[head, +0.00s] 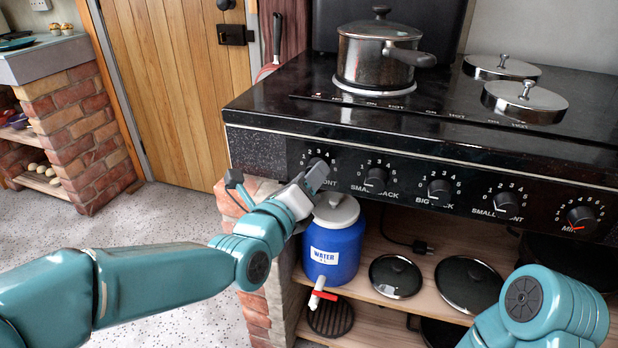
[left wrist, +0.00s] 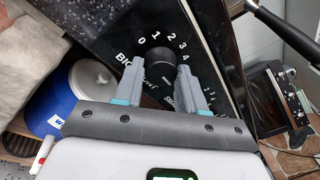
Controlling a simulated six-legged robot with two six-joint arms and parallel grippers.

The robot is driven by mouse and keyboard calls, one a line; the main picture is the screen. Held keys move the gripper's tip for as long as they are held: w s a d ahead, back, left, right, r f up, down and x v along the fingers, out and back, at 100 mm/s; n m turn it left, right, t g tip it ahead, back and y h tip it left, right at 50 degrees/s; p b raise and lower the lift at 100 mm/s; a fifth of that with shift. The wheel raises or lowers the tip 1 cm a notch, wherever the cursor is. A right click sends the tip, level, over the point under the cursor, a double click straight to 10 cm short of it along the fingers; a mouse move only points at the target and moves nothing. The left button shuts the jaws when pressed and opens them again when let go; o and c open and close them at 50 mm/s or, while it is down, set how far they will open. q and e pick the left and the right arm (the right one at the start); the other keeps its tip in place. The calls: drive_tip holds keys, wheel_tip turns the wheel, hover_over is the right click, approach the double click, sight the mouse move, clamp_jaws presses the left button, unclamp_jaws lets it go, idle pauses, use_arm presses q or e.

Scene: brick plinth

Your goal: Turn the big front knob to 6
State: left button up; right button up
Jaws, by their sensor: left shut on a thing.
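The big front knob (left wrist: 157,52) is black and round, at the left end of the stove's front panel (head: 262,146). In the left wrist view its dial shows 0 to 4 and its label partly reads "Big Front". My left gripper (head: 314,178) is shut on this knob, one finger on each side; the fingers also show in the left wrist view (left wrist: 162,68).
More knobs (head: 439,189) line the panel to the right. A pot (head: 375,55) stands on the stove top near two round metal covers (head: 500,67). Below the panel, a blue water container (head: 334,250) and dark lids (head: 396,276) occupy the wooden shelf.

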use_arm(q)
drive_tip(key=shift+r, duration=0.25)
drive_tip(key=o, duration=1.1)
drive_tip(key=shift+w+f, duration=0.1)
drive_tip(key=shift+c, duration=0.2)
drive_tip(key=shift+f, duration=0.1)
drive_tip(key=p+v, duration=0.1)
drive_tip(key=v, duration=1.5)
drive_tip(key=shift+s, duration=0.3)
